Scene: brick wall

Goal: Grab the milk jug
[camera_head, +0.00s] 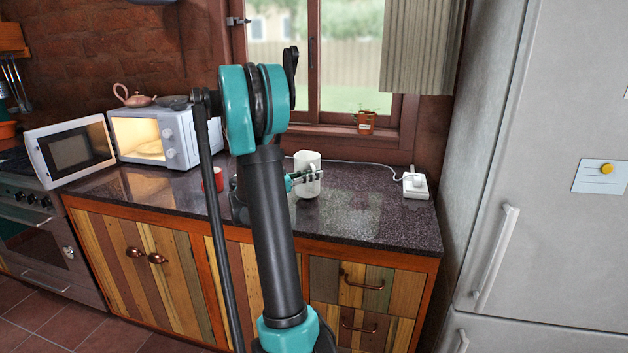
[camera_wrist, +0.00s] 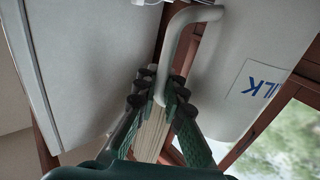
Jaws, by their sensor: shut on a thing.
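The milk jug (camera_head: 309,162) is white and stands upright over the dark countertop. I cannot tell whether its base touches the counter. In the wrist view the jug (camera_wrist: 228,75) fills the right side, with part of a blue label reading "ILK" and a pale curved handle (camera_wrist: 172,50). My gripper (camera_wrist: 163,105) has its fingers closed around the lower part of that handle. In the head view my gripper (camera_head: 304,177) is at the jug, partly hidden behind my arm.
A red mug (camera_head: 219,180) stands on the countertop (camera_head: 150,193) left of my arm. An open, lit microwave (camera_head: 168,133) is further left, with a teapot (camera_head: 131,96) on top. A white power strip (camera_head: 415,187) lies to the right, before the fridge (camera_head: 545,150). A small plant (camera_head: 366,123) sits on the sill.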

